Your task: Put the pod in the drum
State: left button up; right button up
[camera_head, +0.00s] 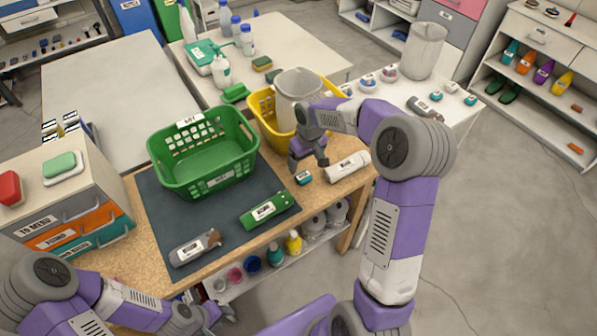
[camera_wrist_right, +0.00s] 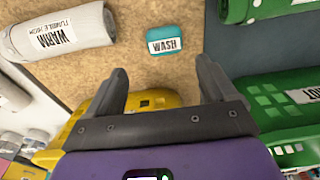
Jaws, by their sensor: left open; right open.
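A small teal pod labelled WASH (camera_head: 303,177) lies on the bare tan part of the near table; it also shows in the right wrist view (camera_wrist_right: 161,40). My right gripper (camera_head: 309,162) is open and empty above and just behind the pod. In the right wrist view its two fingers (camera_wrist_right: 165,78) are spread, with the pod beyond the tips and between their lines. Two pale grey cylinders could be the drum: one (camera_head: 298,85) at the yellow basket, one (camera_head: 423,48) on the back right table. My left gripper (camera_head: 204,314) is low at the left, away from the pod.
A yellow basket (camera_head: 262,104) and a green basket (camera_head: 190,180) stand on the near table. A white labelled roll (camera_head: 348,166) lies right of the pod. A green labelled item (camera_head: 264,209) and a grey one (camera_head: 195,247) lie on the dark mat (camera_head: 160,215).

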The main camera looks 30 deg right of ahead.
aim_at(303, 180)
jog(key=shift+s+a+f, duration=0.1)
jog(key=shift+s+f, duration=0.3)
jog(key=shift+f, duration=0.4)
jog(key=f, duration=0.1)
jog(key=f+b, duration=0.2)
jog(key=shift+a+f, duration=0.35)
jog(key=shift+f, duration=0.05)
jog(key=shift+w+f, duration=0.1)
jog(key=shift+f, duration=0.35)
pick_arm(q)
jog(key=shift+s+f, duration=0.15)
jog(key=shift+f, duration=0.4)
jog(key=shift+s+f, duration=0.15)
jog(key=shift+f, duration=0.35)
pick_arm(e)
jog(key=shift+r, duration=0.1)
jog(key=shift+c, duration=0.4)
jog(key=c, duration=1.1)
